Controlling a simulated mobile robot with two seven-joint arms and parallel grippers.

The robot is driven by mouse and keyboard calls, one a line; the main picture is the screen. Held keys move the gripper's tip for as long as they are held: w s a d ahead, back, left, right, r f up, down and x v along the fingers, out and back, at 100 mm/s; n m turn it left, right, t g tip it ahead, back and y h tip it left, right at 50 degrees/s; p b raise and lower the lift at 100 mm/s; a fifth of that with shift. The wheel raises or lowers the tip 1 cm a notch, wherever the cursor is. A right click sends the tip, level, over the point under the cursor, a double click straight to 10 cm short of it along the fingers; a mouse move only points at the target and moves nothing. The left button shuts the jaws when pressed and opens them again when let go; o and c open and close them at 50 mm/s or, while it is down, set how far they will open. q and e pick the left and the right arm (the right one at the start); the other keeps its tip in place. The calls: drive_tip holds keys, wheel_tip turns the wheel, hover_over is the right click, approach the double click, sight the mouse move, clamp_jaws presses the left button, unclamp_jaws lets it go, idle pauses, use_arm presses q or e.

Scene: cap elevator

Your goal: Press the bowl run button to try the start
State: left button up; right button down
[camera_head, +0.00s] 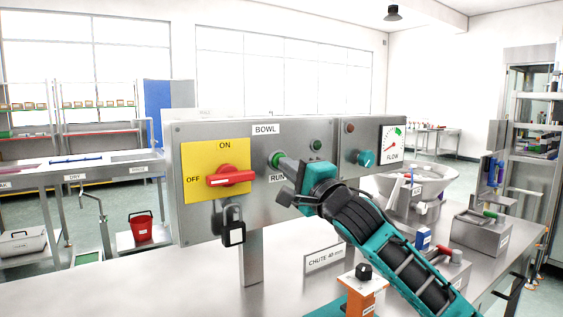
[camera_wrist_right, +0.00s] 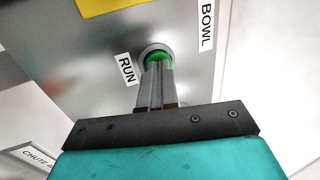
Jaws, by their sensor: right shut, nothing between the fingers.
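The green bowl run button (camera_head: 273,158) sits on the grey control panel (camera_head: 240,136), between the BOWL and RUN labels. My right gripper (camera_head: 282,163) is shut and empty, its fingertips at the button's face. In the right wrist view the closed fingertips (camera_wrist_right: 158,66) overlap the green button (camera_wrist_right: 157,55), hiding part of it; I cannot tell whether it is pushed in. The red rotary switch (camera_head: 230,177) on the yellow plate lies nearly level, its pale mark toward OFF. My left gripper is not in view.
A black padlock (camera_head: 233,226) hangs below the switch. A teal knob (camera_head: 366,158) and the FLOW gauge (camera_head: 391,144) are at the panel's right. A metal bowl (camera_head: 418,181) stands behind my right arm. An orange box with a black knob (camera_head: 364,271) stands near the arm.

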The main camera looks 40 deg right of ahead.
drive_tip(key=shift+w, duration=0.25)
drive_tip(key=shift+s, duration=0.1)
drive_tip(key=shift+r+v, duration=0.2)
drive_tip(key=shift+v, duration=0.65)
drive_tip(key=shift+r+v, duration=0.2)
drive_tip(key=shift+v, duration=0.7)
drive_tip(key=shift+r+v, duration=0.2)
drive_tip(key=shift+v, duration=0.65)
drive_tip(key=shift+s, duration=0.1)
